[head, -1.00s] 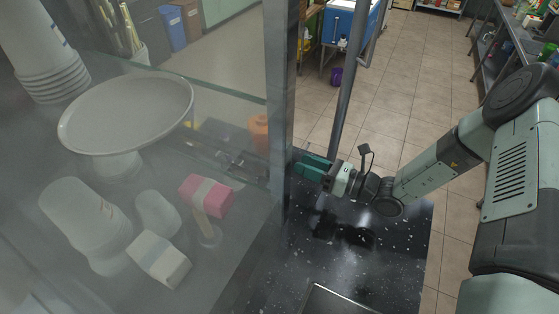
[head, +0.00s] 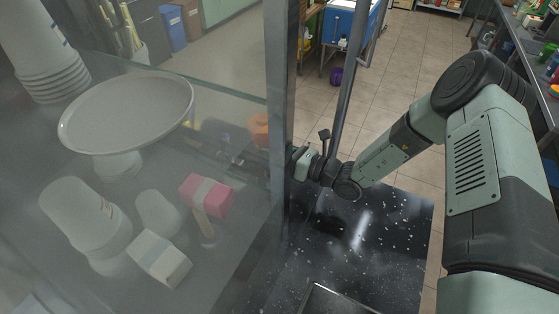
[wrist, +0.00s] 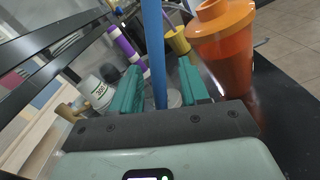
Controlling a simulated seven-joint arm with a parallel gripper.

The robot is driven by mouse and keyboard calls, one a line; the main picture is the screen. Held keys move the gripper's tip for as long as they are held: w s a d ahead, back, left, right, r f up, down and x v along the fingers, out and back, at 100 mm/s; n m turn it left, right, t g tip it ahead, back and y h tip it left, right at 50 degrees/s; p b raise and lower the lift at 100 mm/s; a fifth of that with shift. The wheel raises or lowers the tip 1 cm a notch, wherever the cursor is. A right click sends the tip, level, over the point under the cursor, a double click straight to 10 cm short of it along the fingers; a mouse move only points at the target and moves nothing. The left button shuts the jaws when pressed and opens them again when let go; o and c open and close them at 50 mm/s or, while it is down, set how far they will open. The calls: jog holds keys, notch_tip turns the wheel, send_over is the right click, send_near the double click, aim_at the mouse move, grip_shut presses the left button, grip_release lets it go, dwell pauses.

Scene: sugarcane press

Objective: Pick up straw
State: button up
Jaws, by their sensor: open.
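A long blue straw-like stick (wrist: 155,45) stands upright between the two teal fingers of my gripper (wrist: 160,84) in the wrist view. The fingers are apart; I see a gap on at least one side of the stick, and contact is not clear. Its lower end is near a pale round base, partly hidden by the gripper. In the head view my gripper's body (head: 302,163) is at the dark upright post, with the fingers hidden behind post and glass. I cannot make out the stick there.
An orange lidded container (wrist: 222,50) stands close right of the fingers; it also shows through the glass (head: 259,127). A yellow piece (wrist: 178,42), a purple-and-white cylinder (wrist: 127,45) and a white cup (wrist: 97,90) are close by. The metal post (head: 280,110) stands beside my gripper.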

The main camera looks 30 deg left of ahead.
grip_shut()
dwell(0.3)
